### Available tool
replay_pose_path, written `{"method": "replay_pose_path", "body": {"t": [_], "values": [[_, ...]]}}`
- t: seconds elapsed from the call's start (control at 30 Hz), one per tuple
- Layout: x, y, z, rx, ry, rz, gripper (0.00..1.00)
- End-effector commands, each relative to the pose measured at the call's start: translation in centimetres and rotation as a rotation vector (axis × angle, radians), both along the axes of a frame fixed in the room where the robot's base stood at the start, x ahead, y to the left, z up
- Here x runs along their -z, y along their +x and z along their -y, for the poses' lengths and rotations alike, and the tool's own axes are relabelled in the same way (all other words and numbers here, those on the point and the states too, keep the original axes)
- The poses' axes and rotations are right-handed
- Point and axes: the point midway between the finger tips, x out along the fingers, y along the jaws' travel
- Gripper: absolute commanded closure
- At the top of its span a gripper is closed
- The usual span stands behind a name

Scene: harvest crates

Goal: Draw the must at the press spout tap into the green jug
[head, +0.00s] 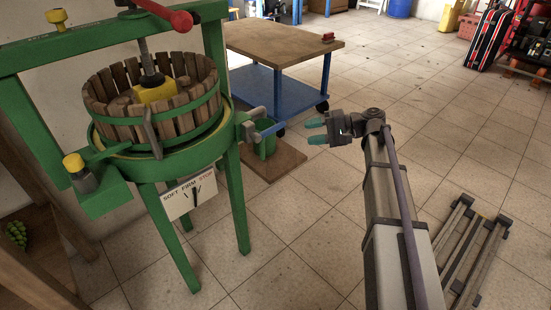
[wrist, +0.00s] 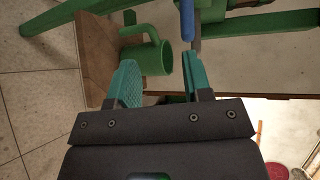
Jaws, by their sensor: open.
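The green press (head: 165,160) stands at the left with a slatted wooden basket. Its grey spout tap (head: 250,127) juts out to the right and has a blue handle (head: 270,130), which also shows at the top of the wrist view (wrist: 187,20). The green jug (head: 266,148) stands below the tap on a brown board, partly hidden by the tap. In the wrist view the jug (wrist: 158,58) shows with its handle to the left. My gripper (head: 309,131) is open and empty, to the right of the blue handle and apart from it. Its teal fingers also show in the wrist view (wrist: 158,65).
The brown board (head: 285,165) lies on the tiled floor. A wooden-topped blue table (head: 275,42) stands behind the tap. A sign (head: 189,198) reading soft, firm, stop hangs on the press. A grey rack (head: 470,250) lies at the right. The floor beyond my gripper is mostly clear.

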Motion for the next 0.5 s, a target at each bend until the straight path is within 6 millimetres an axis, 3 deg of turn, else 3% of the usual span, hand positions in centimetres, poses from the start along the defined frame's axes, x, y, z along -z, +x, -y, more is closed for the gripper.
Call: {"method": "replay_pose_path", "body": {"t": [0.03, 0.13, 0.33, 0.5], "values": [[-1.8, 0.2, -0.2, -0.007, 0.056, 0.003, 0.55], [-2.8, -0.1, -0.4, -0.015, 0.11, 0.001, 0.55], [-2.4, -0.1, -1.6, -0.016, 0.107, -0.005, 0.55], [-1.8, 0.0, -5.3, -0.018, 0.106, -0.005, 0.55]]}}
